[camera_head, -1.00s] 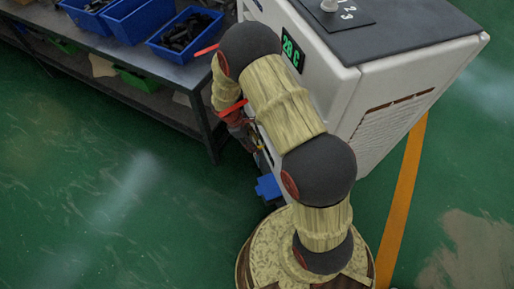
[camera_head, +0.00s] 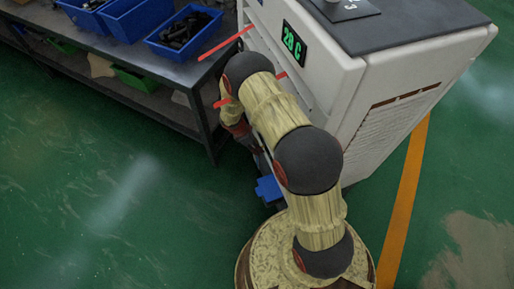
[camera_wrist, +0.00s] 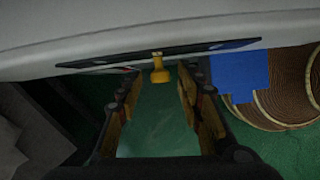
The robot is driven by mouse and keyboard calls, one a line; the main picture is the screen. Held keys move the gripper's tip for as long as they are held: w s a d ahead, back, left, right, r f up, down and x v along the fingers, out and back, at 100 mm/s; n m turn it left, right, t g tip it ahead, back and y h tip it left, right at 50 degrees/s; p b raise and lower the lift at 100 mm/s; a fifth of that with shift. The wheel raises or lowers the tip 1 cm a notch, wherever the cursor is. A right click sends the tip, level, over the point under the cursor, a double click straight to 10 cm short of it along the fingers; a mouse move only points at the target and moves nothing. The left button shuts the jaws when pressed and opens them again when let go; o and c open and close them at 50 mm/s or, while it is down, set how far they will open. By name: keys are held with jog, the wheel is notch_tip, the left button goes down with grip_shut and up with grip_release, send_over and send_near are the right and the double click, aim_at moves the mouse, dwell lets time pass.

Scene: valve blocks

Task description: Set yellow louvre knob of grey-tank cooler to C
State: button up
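The white cooler (camera_head: 350,100) with a dark top and a lit green display (camera_head: 293,45) stands at upper right in the head view. In the wrist view, a small yellow knob (camera_wrist: 160,72) sticks out from a dark plate (camera_wrist: 215,46) on the pale cooler face. My gripper (camera_wrist: 158,82) is open, with one finger on each side of the knob and visible gaps to both. Whether the fingertips reach past the knob is hard to tell. Any letters on the plate are unreadable. In the head view, my arm hides the knob and most of the gripper.
A dark workbench (camera_head: 185,75) with blue bins (camera_head: 185,30) of black parts stands left of the cooler. A blue part (camera_head: 268,189) sits low near the cooler and my base; a blue block (camera_wrist: 240,75) shows right of my gripper. Green floor is open at left.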

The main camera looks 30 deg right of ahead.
jog(key=shift+d+f, duration=0.1)
jog(key=shift+f, duration=0.1)
jog(key=shift+c, duration=0.9)
jog(key=c, duration=0.8)
